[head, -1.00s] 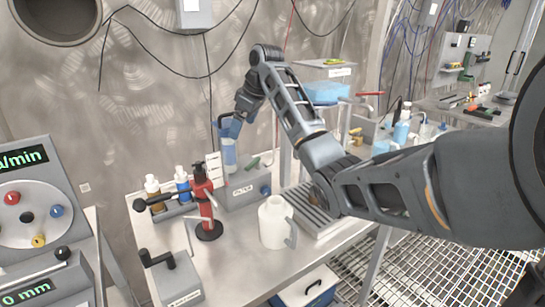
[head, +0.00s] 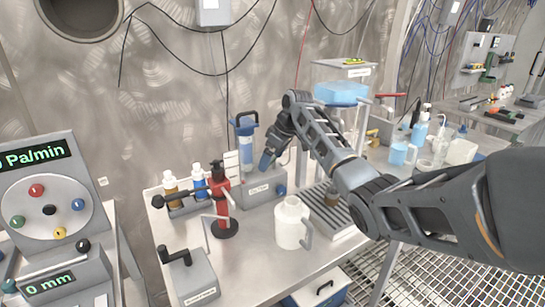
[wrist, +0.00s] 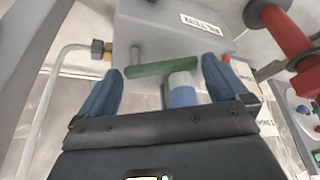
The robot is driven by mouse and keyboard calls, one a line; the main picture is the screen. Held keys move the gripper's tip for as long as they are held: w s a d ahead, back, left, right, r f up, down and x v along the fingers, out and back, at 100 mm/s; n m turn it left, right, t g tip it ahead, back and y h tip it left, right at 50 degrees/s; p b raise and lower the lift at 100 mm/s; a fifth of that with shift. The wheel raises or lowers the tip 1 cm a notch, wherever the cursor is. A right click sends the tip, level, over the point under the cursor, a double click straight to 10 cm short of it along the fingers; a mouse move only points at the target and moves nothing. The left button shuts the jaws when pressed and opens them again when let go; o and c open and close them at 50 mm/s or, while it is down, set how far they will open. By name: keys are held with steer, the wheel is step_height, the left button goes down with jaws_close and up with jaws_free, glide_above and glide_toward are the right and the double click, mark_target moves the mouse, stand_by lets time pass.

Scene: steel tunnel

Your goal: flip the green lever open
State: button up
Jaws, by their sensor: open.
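The green lever (wrist: 162,68) is a short bar on the grey filter box, seen upside down in the wrist view. It lies crosswise between the two blue fingers of my gripper (wrist: 165,72). My gripper is open, and I cannot tell whether either fingertip touches the lever. In the head view my gripper (head: 269,160) is low over the filter box (head: 262,192), to the right of the upright blue filter cartridge (head: 246,150). The lever is hidden behind my gripper there.
A red stand (head: 220,200) with a black base is left of the box, with small bottles (head: 186,186) behind it. A white jug (head: 291,222) stands in front, near a slatted tray (head: 330,208). A crank box (head: 187,277) is at the bench's front left.

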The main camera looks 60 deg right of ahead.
steer(key=c, duration=1.2)
steer(key=shift+o, duration=0.2)
steer(key=shift+d, duration=0.1)
